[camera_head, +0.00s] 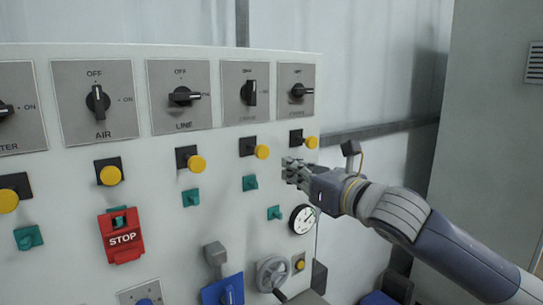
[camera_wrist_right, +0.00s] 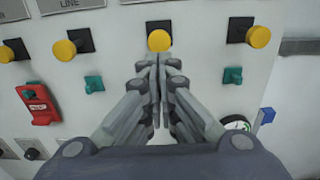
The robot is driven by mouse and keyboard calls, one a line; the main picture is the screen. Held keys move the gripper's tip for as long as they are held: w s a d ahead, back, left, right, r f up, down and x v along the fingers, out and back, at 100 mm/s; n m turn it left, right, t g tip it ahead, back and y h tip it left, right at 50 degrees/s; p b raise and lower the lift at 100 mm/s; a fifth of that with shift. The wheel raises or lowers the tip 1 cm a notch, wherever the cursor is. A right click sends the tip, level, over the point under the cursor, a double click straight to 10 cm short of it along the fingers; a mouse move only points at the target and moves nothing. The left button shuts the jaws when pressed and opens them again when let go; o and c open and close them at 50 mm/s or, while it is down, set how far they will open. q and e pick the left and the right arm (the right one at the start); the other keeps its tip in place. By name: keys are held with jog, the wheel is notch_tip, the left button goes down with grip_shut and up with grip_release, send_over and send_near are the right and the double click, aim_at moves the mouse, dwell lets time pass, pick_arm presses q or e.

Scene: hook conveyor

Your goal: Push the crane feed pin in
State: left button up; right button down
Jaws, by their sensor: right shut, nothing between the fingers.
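A row of yellow round-headed pins on black square plates sticks out of the panel. The labels over the two right-hand pins are too small to read, so I cannot tell which is the crane's. The pin (camera_head: 262,152) right of the LINE column's pin also shows in the right wrist view (camera_wrist_right: 159,40), straight ahead of the fingertips. The rightmost pin (camera_head: 311,142) stands right of it in the wrist view (camera_wrist_right: 258,37). My right gripper (camera_head: 286,170) is shut and empty, its fingertips (camera_wrist_right: 157,60) just below the middle pin. Contact cannot be told. My left gripper is out of view.
Rotary switches (camera_head: 248,91) line the panel's top. Green tabs (camera_head: 250,183) stick out below the pins. A red STOP box (camera_head: 122,237), a gauge (camera_head: 302,219) and a handwheel (camera_head: 272,273) sit lower. Beyond the panel's right edge is a wall with a grey rail (camera_head: 376,130).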

aim_at(264, 158)
jog(key=p+x, duration=0.2)
jog(key=x, duration=0.4)
jog(key=shift+w+a+r+p, duration=0.1)
jog(key=shift+w+a+p, duration=0.15)
jog(key=shift+w+p, duration=0.05)
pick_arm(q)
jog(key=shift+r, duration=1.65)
pick_arm(e)
jog(key=shift+w+a, duration=0.25)
jog(key=shift+w, duration=0.1)
jog(key=shift+w+a+r+p, duration=0.2)
jog(key=shift+w+p, duration=0.05)
jog(key=shift+p, duration=0.3)
jog(key=x, duration=0.1)
jog(key=p+x, duration=0.1)
jog(key=shift+w+a+f, duration=0.15)
jog(key=shift+w+f, duration=0.1)
jog(key=shift+w, duration=0.15)
jog(key=shift+s, duration=0.1)
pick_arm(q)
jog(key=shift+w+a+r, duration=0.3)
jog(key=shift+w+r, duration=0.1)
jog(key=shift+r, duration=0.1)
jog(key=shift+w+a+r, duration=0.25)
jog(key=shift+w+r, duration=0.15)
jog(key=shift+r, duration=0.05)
